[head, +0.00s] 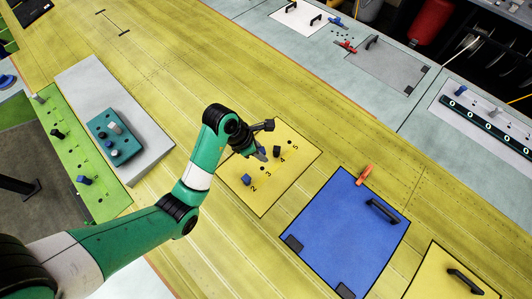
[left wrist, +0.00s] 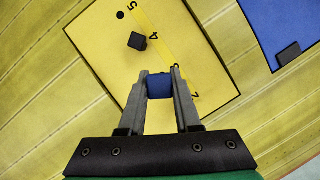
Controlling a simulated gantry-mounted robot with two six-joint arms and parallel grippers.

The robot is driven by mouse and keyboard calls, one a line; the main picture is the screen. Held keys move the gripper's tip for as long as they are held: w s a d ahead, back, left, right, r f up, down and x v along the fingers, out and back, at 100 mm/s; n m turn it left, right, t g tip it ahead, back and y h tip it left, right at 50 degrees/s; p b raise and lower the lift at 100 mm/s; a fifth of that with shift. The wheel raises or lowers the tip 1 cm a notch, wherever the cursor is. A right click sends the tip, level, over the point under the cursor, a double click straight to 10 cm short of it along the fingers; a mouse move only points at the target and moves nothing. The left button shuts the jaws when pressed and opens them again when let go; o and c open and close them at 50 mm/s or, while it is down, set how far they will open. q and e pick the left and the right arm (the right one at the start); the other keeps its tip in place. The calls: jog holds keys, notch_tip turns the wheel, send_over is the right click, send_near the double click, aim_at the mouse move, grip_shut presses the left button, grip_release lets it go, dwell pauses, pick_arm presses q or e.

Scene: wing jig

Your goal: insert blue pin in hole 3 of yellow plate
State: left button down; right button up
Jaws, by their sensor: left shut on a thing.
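The yellow plate (head: 262,203) lies on the yellow wing surface, with numbers 2 to 5 printed beside its row of holes. My left gripper (head: 260,154) is over the middle of this plate, shut on a blue pin (left wrist: 160,86). In the left wrist view the gripper (left wrist: 160,82) has the pin between its fingertips, and hole 3 is hidden there. I cannot tell the pin's height above the plate. My right gripper is out of view.
Hole 5 (head: 290,142) looks empty. A blue panel (head: 345,225) with a black handle lies to the right. A teal pin block (head: 114,138) sits on a grey board at left.

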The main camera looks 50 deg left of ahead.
pick_arm(q)
jog(key=b, duration=0.6)
send_over(266, 167)
jog(key=s, duration=0.1)
jog(key=shift+s+a+f, duration=0.1)
jog(key=shift+a+f, duration=0.05)
jog(key=shift+f, duration=1.45)
jog(key=shift+s+a+f, duration=0.1)
jog(key=shift+f, duration=1.5)
jog(key=shift+f, duration=0.1)
jog(key=shift+f+b, duration=1.35)
jog(key=shift+b, duration=0.15)
jog(key=c, duration=0.5)
grip_release()
jog(key=shift+r, duration=0.1)
